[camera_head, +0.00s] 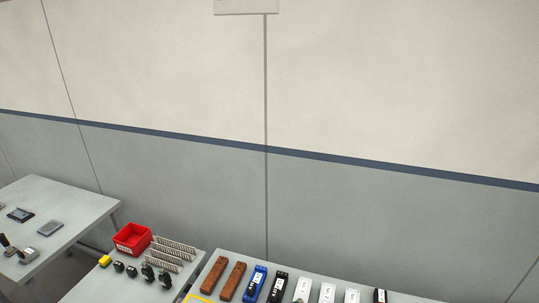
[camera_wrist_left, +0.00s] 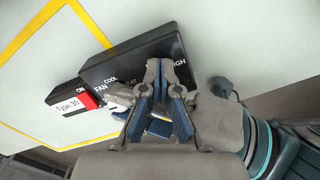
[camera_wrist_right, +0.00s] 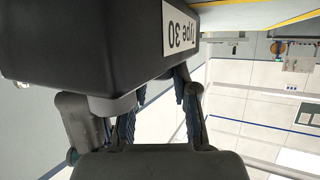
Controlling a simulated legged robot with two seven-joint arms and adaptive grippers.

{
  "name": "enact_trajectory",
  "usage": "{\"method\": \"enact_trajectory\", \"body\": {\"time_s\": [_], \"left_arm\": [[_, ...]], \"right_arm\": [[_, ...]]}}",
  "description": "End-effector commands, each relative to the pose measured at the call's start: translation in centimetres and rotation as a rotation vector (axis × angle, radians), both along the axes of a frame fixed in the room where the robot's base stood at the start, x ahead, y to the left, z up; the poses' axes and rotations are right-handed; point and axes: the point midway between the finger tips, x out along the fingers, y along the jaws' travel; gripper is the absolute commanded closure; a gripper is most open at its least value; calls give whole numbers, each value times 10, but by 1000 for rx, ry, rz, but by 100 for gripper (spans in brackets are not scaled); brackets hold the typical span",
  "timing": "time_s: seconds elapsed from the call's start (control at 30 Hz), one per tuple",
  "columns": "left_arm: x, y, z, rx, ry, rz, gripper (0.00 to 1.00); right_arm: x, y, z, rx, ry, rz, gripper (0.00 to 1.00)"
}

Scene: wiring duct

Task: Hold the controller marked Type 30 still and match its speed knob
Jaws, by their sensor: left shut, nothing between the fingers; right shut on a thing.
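My left gripper (camera_wrist_left: 164,68) is shut and empty at the controller's lettered face. The speed knob cannot be made out; my left fingers cover part of that face. In the right wrist view the controller (camera_wrist_right: 80,50) fills the upper left, with its label (camera_wrist_right: 180,29) upside down. My right gripper (camera_wrist_right: 155,100) is shut on it. Neither gripper shows in the head view.
In the head view, a red bin (camera_head: 132,238), slotted racks (camera_head: 172,252) and brown blocks (camera_head: 231,281) stand on the tables. Blue (camera_head: 255,284) and black (camera_head: 277,287) devices stand beside them. A yellow outline (camera_head: 197,298) shows at the bottom edge. Another table (camera_head: 60,205) is at left.

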Motion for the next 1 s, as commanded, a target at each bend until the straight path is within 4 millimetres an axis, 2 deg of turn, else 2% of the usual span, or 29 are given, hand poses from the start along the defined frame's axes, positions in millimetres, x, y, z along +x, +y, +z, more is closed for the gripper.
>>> {"method": "enact_trajectory", "body": {"time_s": [0.43, 1.0], "left_arm": [[-4, 0, -1, 3, 4, 0, 100], [-13, -11, 0, 2, 3, -1, 100]], "right_arm": [[1, -2, 0, -2, -1, -2, 100], [1, -1, 0, -1, -1, -2, 100]]}}
